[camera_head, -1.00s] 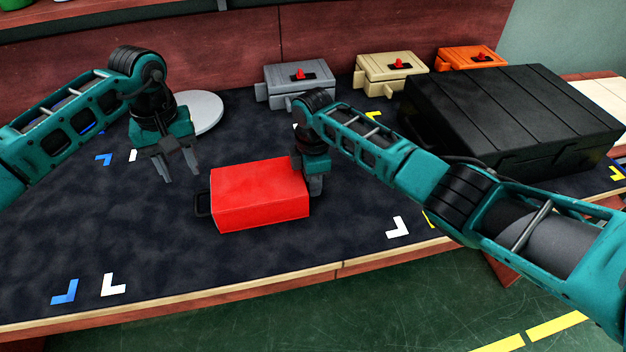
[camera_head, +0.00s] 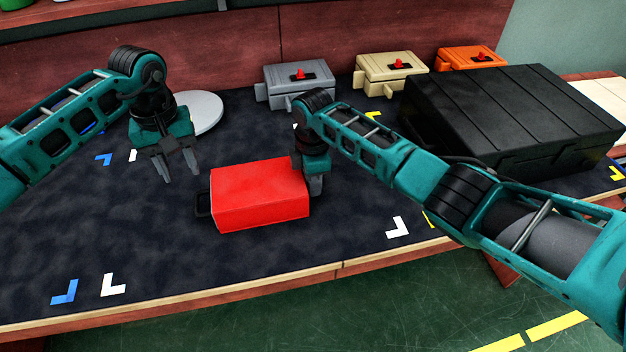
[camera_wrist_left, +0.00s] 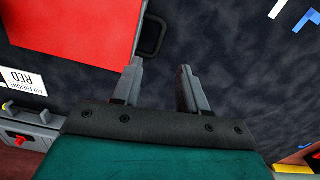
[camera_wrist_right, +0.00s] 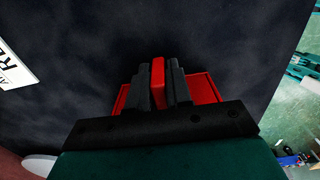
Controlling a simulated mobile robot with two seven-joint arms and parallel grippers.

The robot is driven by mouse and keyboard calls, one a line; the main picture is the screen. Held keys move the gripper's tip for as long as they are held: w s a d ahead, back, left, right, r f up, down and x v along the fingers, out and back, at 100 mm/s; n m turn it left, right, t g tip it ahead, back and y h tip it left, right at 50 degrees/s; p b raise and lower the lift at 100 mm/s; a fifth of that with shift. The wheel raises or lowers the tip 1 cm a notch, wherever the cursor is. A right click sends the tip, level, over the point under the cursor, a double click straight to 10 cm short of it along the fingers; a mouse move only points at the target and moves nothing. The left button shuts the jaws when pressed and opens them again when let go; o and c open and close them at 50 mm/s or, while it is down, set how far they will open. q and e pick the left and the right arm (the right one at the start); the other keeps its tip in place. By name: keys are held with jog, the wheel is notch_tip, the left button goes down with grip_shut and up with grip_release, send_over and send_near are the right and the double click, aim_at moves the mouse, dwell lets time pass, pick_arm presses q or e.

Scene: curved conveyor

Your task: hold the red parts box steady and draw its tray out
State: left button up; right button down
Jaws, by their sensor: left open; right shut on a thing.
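The red parts box (camera_head: 260,195) sits on the dark mat in the head view. The black handle (camera_head: 202,204) of its tray sticks out at the left end; it also shows in the left wrist view (camera_wrist_left: 151,38). My right gripper (camera_head: 315,186) is at the box's right end. In the right wrist view its fingers (camera_wrist_right: 159,68) are shut on a narrow upright red part of the box. My left gripper (camera_head: 180,174) is open and empty, behind and left of the box, apart from the handle. Its fingers (camera_wrist_left: 160,68) show a clear gap in the left wrist view.
A grey box (camera_head: 298,85), a beige box (camera_head: 391,72) and an orange box (camera_head: 471,58) stand along the back. A large black case (camera_head: 515,115) lies at the right. A pale round disc (camera_head: 205,110) is behind my left gripper. The mat left of the box is clear.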

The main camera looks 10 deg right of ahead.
aim_at(195, 204)
pick_arm(q)
jog(key=shift+a+r, duration=0.1)
jog(key=shift+a, duration=0.05)
jog(key=shift+c, duration=0.4)
notch_tip(195, 204, down, 9)
jog(key=shift+s+f+m+h, duration=0.2)
jog(key=shift+m+h, duration=0.5)
jog(key=shift+h, duration=0.3)
grip_shut()
jog(key=shift+a, duration=0.1)
dwell(1.0)
